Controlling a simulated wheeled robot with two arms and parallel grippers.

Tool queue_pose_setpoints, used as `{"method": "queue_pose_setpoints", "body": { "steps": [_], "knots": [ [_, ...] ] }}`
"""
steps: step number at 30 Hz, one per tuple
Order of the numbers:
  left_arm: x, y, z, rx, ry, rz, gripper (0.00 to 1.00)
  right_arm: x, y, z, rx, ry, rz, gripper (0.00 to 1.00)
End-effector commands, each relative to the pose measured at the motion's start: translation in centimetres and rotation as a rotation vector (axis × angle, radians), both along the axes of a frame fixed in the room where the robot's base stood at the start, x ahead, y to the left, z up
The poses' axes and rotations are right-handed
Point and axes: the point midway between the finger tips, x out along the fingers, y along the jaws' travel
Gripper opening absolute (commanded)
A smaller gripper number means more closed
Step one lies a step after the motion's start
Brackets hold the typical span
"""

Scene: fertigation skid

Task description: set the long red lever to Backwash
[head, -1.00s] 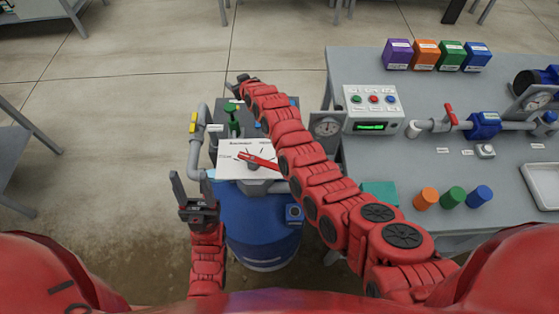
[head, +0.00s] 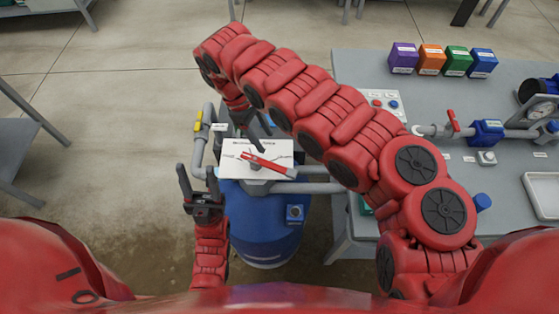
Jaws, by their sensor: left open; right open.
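The long red lever (head: 268,164) lies across a white label plate (head: 236,170) on top of the blue tank (head: 258,220). It slants from upper left to lower right; the printed position names are too small to read surely. My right gripper (head: 254,138) points down just behind the plate, its jaws open and dark fingers near the lever's upper side. The arm partly hides it, and I cannot tell whether it touches anything. My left gripper (head: 199,181) is open and empty, fingers up, left of the plate and apart from the lever.
Grey pipes with a yellow-handled valve (head: 198,121) stand left of the plate. The grey bench (head: 440,105) at right carries colored boxes (head: 430,60), a red-handled valve (head: 453,119) and a white tray (head: 541,195). My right arm hides part of the bench.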

Motion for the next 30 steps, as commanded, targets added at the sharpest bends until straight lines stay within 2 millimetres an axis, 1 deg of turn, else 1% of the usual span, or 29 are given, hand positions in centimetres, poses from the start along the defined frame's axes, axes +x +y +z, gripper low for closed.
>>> {"method": "queue_pose_setpoints", "body": {
  "steps": [1,6,12,15,18,21,29,30],
  "knots": [
    [0.0,0.0,1.1,0.0,0.0,0.0,0.53,-0.3,-0.7,-0.5,-0.005,0.007,-0.002,0.57],
    [0.0,0.0,2.5,0.0,0.0,0.0,0.53,-1.1,-1.9,-4.5,-0.001,0.007,0.0,0.57],
    [0.0,0.0,3.7,0.0,0.0,0.0,0.53,-1.7,-3.4,-8.7,0.002,0.006,0.0,0.57],
    [0.0,0.0,4.1,0.0,0.0,0.0,0.53,-1.8,-3.9,-10.1,0.003,0.003,-0.002,0.57],
    [0.0,0.0,4.2,0.0,0.0,0.0,0.53,-1.9,-4.2,-11.2,0.005,0.001,0.0,0.57],
    [0.0,0.0,4.3,0.0,0.0,0.0,0.53,-1.9,-4.3,-11.7,0.005,-0.001,0.001,0.57],
    [0.0,0.0,4.3,0.0,0.0,0.0,0.53,-1.9,-4.4,-11.8,0.004,-0.003,0.0,0.57],
    [0.0,0.0,4.3,0.0,0.0,0.0,0.53,-1.9,-4.4,-11.8,0.004,-0.003,0.0,0.54]
  ]
}}
